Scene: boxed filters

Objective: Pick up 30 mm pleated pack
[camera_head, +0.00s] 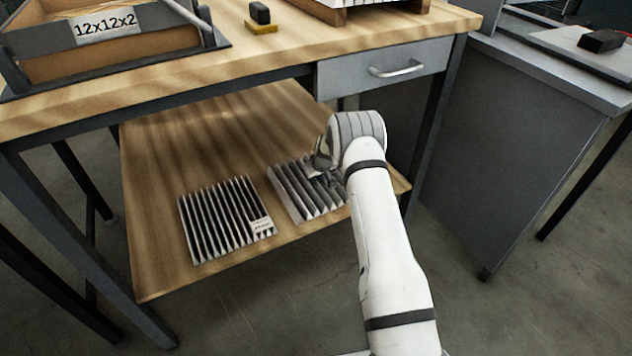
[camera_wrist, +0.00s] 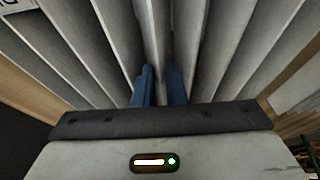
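Two grey-white pleated packs lie on the wooden lower shelf (camera_head: 165,240). The left pack (camera_head: 215,222) has a small white label at its front right corner; its print is too small to read. The right pack (camera_head: 290,190) is partly hidden by my arm's end. In the wrist view, pleats (camera_wrist: 100,55) fill the picture. My gripper (camera_wrist: 160,80) has its two blue fingers close together, with a narrow gap between them at a pleat. Whether they press on it cannot be told. No size is readable on either pack.
The wooden table top (camera_head: 270,50) and a grey drawer (camera_head: 385,68) overhang the shelf. A tray (camera_head: 35,45) marked 12x12x2 stands on top. A grey cabinet (camera_head: 500,150) is at the right. The left part of the shelf is bare.

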